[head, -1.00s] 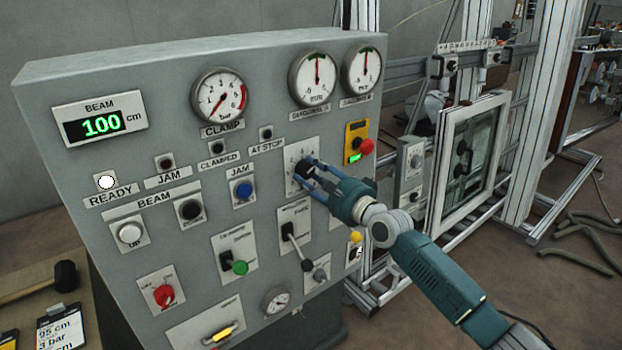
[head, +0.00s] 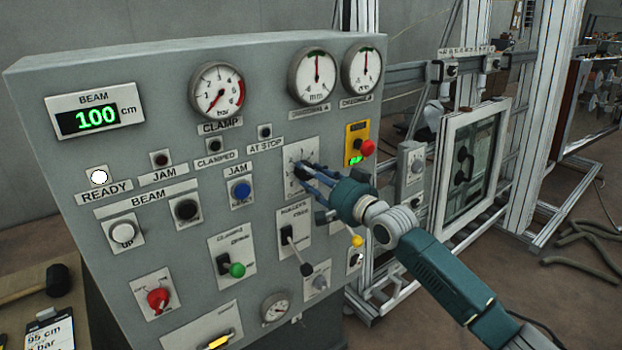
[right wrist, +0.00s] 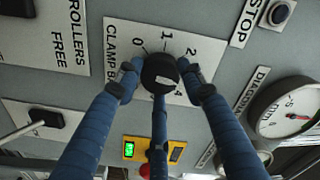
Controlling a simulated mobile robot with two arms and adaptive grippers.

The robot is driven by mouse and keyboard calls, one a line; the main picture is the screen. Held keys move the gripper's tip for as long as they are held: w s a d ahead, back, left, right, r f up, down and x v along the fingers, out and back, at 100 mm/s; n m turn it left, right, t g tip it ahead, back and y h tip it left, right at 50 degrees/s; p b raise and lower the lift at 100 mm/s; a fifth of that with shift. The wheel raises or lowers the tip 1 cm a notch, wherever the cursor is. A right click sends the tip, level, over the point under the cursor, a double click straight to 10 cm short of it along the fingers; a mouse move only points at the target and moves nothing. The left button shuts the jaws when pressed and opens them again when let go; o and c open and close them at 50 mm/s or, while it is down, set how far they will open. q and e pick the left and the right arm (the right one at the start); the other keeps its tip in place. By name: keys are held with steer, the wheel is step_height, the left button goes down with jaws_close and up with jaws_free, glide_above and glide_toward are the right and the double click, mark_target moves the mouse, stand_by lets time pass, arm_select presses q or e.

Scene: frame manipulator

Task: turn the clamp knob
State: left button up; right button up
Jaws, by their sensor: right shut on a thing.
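The clamp knob (right wrist: 158,72) is black and round, on a white scale plate (right wrist: 200,40) lettered "CLAMP BA…". In the right wrist view the numbers 0, 1, 2 and 4 show around it. A small pale mark shows on the knob's lower face; I cannot tell which number it points to. My right gripper (right wrist: 159,75) is shut on the knob, with two blue fingers at its sides and a third below. In the head view the right gripper (head: 306,174) largely hides the knob. My left gripper is not in view.
The clamp gauge (head: 218,90) has its needle at the low end. The green-lit display (head: 97,117) reads 100 cm, and the READY lamp (head: 99,177) is white.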

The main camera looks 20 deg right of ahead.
steer(key=shift+a+n+p, duration=0.1)
steer(key=shift+n+p, duration=1.7)
steer(key=shift+n, duration=12.3)
steer(key=o, duration=1.1)
steer(key=shift+o, duration=0.2)
steer(key=shift+a, duration=0.1)
